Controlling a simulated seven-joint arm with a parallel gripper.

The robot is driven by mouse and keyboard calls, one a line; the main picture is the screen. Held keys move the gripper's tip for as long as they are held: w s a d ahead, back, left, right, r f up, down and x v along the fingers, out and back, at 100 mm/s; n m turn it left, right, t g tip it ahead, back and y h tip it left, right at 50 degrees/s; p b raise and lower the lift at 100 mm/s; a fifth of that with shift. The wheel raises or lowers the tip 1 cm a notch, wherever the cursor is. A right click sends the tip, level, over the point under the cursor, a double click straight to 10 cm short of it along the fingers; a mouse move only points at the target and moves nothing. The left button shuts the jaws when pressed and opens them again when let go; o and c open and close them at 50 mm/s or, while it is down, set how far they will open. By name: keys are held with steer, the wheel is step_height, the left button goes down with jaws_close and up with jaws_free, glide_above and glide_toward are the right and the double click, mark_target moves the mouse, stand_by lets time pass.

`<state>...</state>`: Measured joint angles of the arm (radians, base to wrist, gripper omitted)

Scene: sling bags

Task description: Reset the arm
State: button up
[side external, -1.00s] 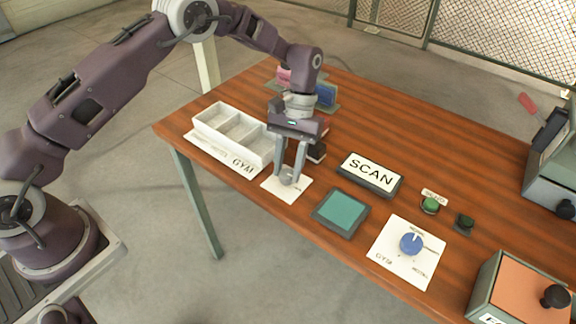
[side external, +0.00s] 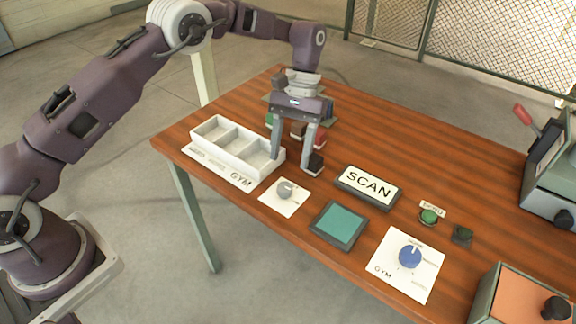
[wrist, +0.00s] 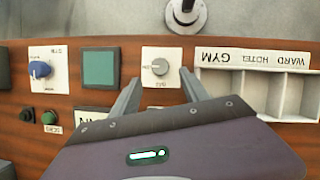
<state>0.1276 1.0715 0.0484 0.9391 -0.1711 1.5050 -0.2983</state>
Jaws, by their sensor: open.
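My gripper (side external: 290,160) is open and empty, raised above the table behind the grey knob. Its two fingers also show spread apart in the wrist view (wrist: 158,92). The grey knob (side external: 285,189) sits on a small white card (side external: 296,207) near the table's front edge, and in the wrist view the knob (wrist: 159,67) lies beyond the fingertips. Small dark and red blocks stand behind and beside the fingers, partly hidden by them.
A white three-compartment tray (side external: 207,135) marked GYM stands left of the gripper. To the right are the SCAN sign (side external: 369,184), a teal pad (side external: 341,224), a blue knob (side external: 410,255), a green button (side external: 429,216) and an orange-topped box (side external: 522,290). The wooden table's back middle is clear.

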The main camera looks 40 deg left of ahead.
steer(key=shift+r, duration=0.15)
steer(key=s+a+r+m+t, duration=0.1)
steer(key=s+a+r+t, duration=0.1)
steer(key=s+r, duration=0.6)
steer(key=s+a+r+t, duration=0.3)
steer(key=r, duration=0.9)
steer(key=s+a+m+t, duration=0.1)
steer(key=s+t, duration=0.1)
steer(key=s, duration=0.7)
steer(key=s+a+t+y, duration=0.1)
steer(key=s+a+t, duration=0.1)
steer(key=s, duration=0.8)
steer(key=shift+f+m+t, duration=0.4)
steer(key=shift+f, duration=0.05)
